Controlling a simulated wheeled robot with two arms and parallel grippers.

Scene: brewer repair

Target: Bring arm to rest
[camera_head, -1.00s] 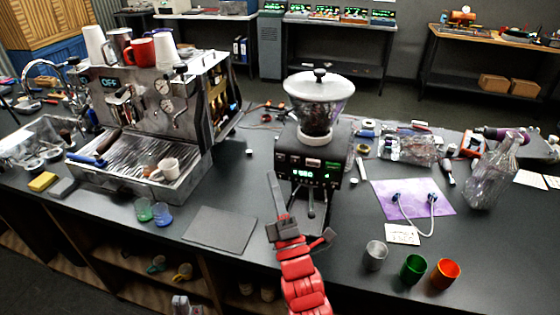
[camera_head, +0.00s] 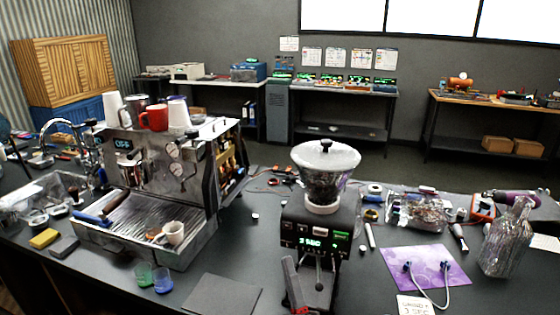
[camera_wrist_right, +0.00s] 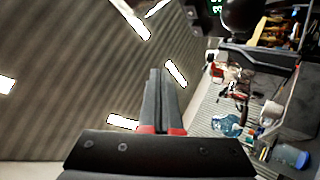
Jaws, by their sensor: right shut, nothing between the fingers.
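My right gripper (camera_head: 290,284) shows at the bottom edge of the head view, in front of the coffee grinder (camera_head: 318,222). Most of its arm is out of view. In the right wrist view its two dark fingers (camera_wrist_right: 163,100) point up and lie together, with nothing between them. The grinder has a clear hopper of dark beans, a white lid and a lit green display. My left gripper is not in view.
An espresso machine (camera_head: 165,170) with cups on top stands at left. A dark mat (camera_head: 222,296) lies left of the gripper. A purple sheet (camera_head: 440,262) with a white cable and a glass bottle (camera_head: 507,238) are at right.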

